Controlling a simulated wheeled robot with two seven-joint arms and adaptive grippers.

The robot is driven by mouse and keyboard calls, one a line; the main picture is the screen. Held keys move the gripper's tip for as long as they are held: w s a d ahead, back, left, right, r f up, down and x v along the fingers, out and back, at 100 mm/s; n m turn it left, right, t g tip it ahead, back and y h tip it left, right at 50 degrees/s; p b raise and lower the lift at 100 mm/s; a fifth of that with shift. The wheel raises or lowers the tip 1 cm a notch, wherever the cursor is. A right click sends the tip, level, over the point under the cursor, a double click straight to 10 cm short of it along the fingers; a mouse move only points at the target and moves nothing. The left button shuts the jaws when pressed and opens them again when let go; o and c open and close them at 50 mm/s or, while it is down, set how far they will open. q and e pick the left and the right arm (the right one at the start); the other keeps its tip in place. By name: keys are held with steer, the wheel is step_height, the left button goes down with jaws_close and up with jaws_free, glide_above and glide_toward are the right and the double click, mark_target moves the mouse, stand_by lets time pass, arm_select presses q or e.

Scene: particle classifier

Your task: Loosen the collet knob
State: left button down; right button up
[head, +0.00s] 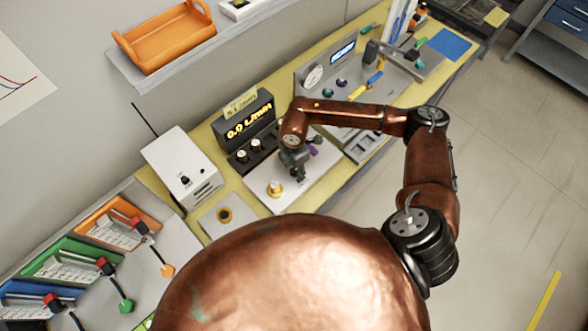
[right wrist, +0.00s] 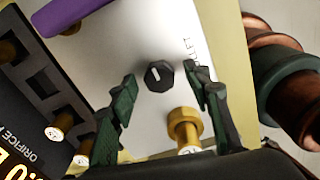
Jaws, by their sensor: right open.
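A black faceted knob (right wrist: 159,75) with a white line on its top, which seems to be the collet knob, stands on a pale plate (right wrist: 215,20). My right gripper (right wrist: 160,76) is open, with its two dark green fingers on either side of the knob in the right wrist view. I see gaps between knob and fingers. My left gripper is in neither view.
A brass fitting (right wrist: 185,128) stands close to the knob; it also shows in the head view (head: 275,188). A purple cylinder (right wrist: 75,14) lies near a dark rack (right wrist: 40,75) with brass pieces. A flow display (head: 249,128) reading 0.0 L/min stands behind.

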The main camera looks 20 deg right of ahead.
steer(key=shift+c, duration=0.3)
steer(key=c, duration=1.1)
